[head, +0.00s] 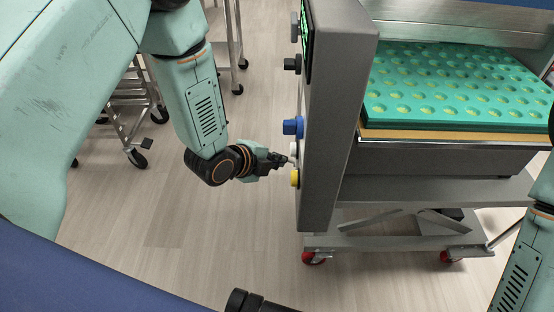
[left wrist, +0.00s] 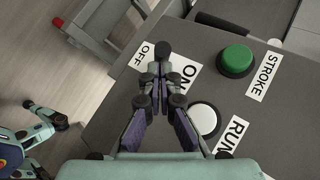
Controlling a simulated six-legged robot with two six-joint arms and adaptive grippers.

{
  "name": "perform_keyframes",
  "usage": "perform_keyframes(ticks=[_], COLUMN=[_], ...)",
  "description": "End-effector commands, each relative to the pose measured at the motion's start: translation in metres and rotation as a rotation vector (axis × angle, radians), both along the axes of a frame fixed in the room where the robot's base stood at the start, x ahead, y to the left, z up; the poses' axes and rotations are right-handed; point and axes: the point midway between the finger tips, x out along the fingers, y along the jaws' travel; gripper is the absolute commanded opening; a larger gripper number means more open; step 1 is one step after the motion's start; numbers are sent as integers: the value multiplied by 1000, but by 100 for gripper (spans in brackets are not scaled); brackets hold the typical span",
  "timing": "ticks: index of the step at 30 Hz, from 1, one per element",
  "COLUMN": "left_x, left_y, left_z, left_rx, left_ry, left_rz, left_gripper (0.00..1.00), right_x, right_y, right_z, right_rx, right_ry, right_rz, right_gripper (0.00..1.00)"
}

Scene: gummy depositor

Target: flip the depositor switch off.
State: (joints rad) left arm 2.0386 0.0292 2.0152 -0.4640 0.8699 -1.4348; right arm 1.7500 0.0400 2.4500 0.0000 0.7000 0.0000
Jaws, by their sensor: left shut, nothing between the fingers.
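The depositor (head: 336,120) stands right of centre in the head view, its control panel facing left. In the left wrist view, the switch (left wrist: 162,49) is a black round-tipped lever between an OFF label (left wrist: 147,52) and an ON label (left wrist: 187,76). My left gripper (head: 290,161) is shut and empty, with its tips close to the panel between a white button and a yellow one. In the left wrist view, the gripper (left wrist: 160,76) is right at the lever; I cannot tell whether it touches. The lever's base is hidden behind the fingers.
Beside the switch are a green button (left wrist: 236,61) labelled STROKE and a white button (left wrist: 203,119) labelled RUN. A blue knob (head: 292,127) and a yellow button (head: 295,178) stick out of the panel. A teal mould tray (head: 450,120) sits on the machine. A wheeled rack (head: 130,110) stands behind left.

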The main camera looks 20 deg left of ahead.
Motion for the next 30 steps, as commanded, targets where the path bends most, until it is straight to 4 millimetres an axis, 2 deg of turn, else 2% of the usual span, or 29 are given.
perform_keyframes(ticks=[19,30], left_x=[-2,-4], left_y=[6,12], left_z=[-8,-27], left_rx=[-132,-382], left_ry=[-36,-109], left_rz=[3,4], left_gripper=[0,0], right_x=[0,0], right_y=[0,0], right_z=[-8,-33], right_rx=[0,0], right_ry=[0,0], right_rz=[0,0], right_gripper=[40,40])
